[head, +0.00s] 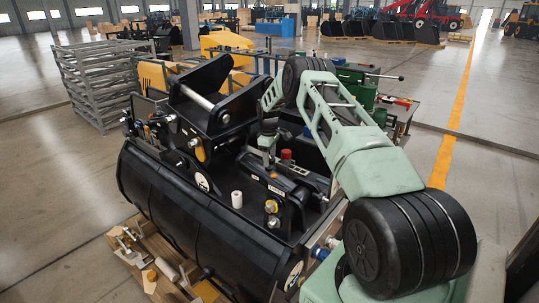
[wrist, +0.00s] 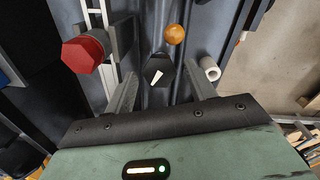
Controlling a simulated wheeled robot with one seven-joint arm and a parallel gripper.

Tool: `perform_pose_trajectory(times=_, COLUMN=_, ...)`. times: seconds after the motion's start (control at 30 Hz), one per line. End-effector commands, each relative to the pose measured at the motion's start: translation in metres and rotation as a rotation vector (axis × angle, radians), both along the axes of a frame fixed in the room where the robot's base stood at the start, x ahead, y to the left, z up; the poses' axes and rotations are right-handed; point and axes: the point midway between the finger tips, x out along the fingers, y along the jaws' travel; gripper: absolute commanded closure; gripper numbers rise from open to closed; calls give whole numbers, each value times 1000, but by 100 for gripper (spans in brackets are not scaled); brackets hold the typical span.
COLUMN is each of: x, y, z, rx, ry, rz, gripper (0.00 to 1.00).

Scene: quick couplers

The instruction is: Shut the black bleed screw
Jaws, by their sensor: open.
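The black bleed screw (wrist: 155,66) shows in the wrist view as a dark hexagonal head with a white pointer mark. It lies between the two fingers of my gripper (wrist: 160,75), which stand apart with a gap on each side of it. I cannot tell how far below the fingertips the screw is. In the head view my gripper (head: 268,158) points down over the black attachment, and the screw cannot be made out there.
A red hexagonal knob (wrist: 83,53) stands left of my gripper; it also shows in the head view (head: 286,154). An orange ball-shaped knob (wrist: 174,34) lies beyond the screw. A white hollow cylinder (wrist: 210,69) is close on the right. A black bracket (head: 210,95) rises behind.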

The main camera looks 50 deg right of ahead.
Motion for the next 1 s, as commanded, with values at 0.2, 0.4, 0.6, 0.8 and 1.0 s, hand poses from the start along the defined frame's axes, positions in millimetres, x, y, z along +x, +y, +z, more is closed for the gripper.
perform_pose_trajectory(times=0.2, x=0, y=0, z=0, rx=0, ry=0, rz=0, gripper=56)
perform_pose_trajectory(times=0.4, x=0, y=0, z=0, rx=0, ry=0, rz=0, gripper=90)
perform_pose_trajectory(times=0.6, x=0, y=0, z=-1, rx=3, ry=-1, rz=-16, gripper=90)
perform_pose_trajectory(times=0.8, x=0, y=-1, z=-3, rx=15, ry=1, rz=-87, gripper=89)
perform_pose_trajectory(times=1.0, x=1, y=-2, z=-4, rx=42, ry=1, rz=-231, gripper=89)
